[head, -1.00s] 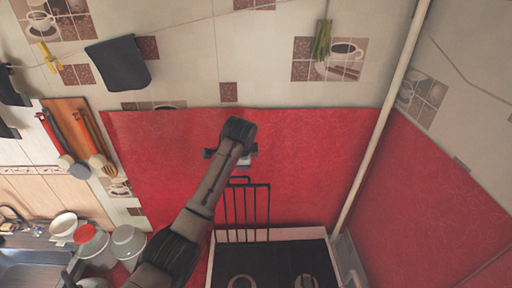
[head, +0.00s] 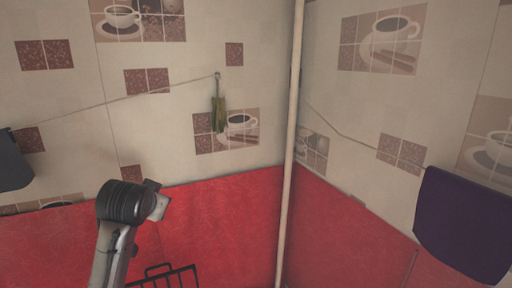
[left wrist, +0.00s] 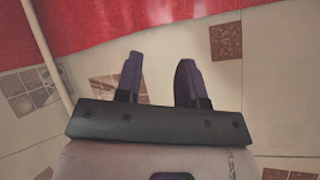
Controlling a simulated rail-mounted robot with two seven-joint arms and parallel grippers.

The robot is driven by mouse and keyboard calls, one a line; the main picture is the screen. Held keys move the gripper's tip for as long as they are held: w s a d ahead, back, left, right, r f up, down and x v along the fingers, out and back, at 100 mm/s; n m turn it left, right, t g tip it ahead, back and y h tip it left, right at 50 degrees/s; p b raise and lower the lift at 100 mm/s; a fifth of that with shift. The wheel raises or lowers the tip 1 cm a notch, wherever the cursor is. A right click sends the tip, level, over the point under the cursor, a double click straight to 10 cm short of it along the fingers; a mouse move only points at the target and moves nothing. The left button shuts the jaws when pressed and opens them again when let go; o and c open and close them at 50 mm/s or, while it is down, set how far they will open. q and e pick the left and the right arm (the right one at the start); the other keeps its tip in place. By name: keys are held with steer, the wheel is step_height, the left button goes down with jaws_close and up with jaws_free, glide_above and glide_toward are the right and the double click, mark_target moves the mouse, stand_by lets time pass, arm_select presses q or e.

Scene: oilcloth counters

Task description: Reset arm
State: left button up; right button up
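My left arm comes up from the lower left in the head view. Its left gripper (head: 157,200) is in front of the red wall covering (head: 220,220), close to where the covering meets the beige tiles. In the left wrist view the two dark fingers of the left gripper (left wrist: 161,70) stand apart with nothing between them. Tiles and part of the red covering show behind them, and that picture looks upside down. My right gripper is in neither view.
A pale vertical pipe (head: 291,120) runs up the wall corner. A black wire rack (head: 165,277) is at the bottom edge. A green bundle (head: 218,115) hangs from a string on the tiles. A dark purple cloth (head: 465,225) hangs at the right. No counter surface shows.

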arm_select(q)
steer(key=s+d+f+n+t+h+p, duration=0.1)
steer(key=s+f, duration=0.1)
steer(key=s, duration=0.4)
steer(key=s+d+f+t, duration=0.2)
steer(key=s+f, duration=0.1)
steer(key=s, duration=0.3)
steer(key=s+f+g+h+p, duration=0.1)
steer(key=s+f+g, duration=0.9)
steer(key=s+f, duration=2.3)
steer(key=s+p, duration=0.2)
steer(key=s, duration=0.1)
steer(key=shift+s+d+f+g, duration=0.15)
steer(key=shift+s+f+g, duration=0.15)
